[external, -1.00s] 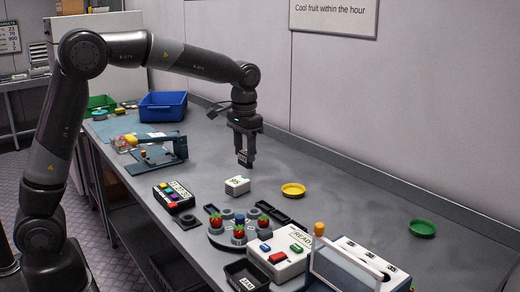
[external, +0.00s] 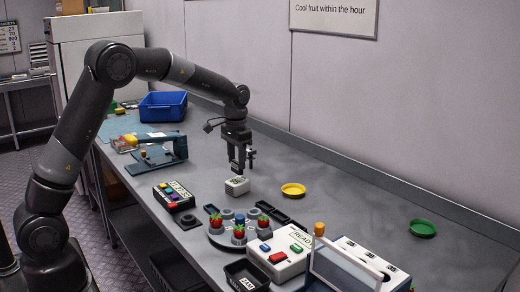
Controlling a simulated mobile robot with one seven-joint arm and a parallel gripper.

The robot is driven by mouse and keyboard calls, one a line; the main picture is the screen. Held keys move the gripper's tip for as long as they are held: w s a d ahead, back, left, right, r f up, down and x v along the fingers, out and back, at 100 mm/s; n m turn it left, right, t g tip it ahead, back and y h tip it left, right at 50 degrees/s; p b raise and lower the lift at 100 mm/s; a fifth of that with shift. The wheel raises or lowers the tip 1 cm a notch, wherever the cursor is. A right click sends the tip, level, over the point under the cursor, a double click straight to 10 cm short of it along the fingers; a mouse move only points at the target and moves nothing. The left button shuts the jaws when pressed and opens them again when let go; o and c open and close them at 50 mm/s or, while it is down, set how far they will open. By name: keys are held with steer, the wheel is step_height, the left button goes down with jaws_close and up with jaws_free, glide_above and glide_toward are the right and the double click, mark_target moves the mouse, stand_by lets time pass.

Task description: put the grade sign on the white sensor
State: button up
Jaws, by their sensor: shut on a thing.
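The white sensor (external: 237,186) is a small white box with dark characters on it, standing on the grey bench. My gripper (external: 240,167) points down just above the sensor, over its top. It is shut on a small dark piece that I take to be the grade sign; the fingers mostly hide it and its face is too small to read. I cannot tell from this view whether the sign touches the sensor.
A keypad box (external: 174,196) stands left of the sensor and a yellow dish (external: 293,190) to its right. A round holder (external: 222,241) with strawberries is in front. A blue bin (external: 163,106) stands further back. A green dish (external: 422,228) lies far right.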

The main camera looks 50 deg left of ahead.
mark_target(237, 162)
steer(key=shift+f, duration=1.25)
steer(key=shift+f, duration=0.15)
steer(key=o, duration=1)
steer(key=shift+c, duration=0.2)
step_height(237, 162, up, 12)
steer(key=s+d+r+t, duration=0.1)
steer(key=s+d+r, duration=0.1)
steer(key=s+r, duration=0.4)
steer(key=s+d+f+t, duration=0.1)
steer(key=s+d+t, duration=0.1)
steer(key=s, duration=1.3)
steer(key=s+d+f+t, duration=0.2)
steer(key=s, duration=1.3)
steer(key=shift+s+f+t, duration=0.25)
steer(key=shift+s+t, duration=0.05)
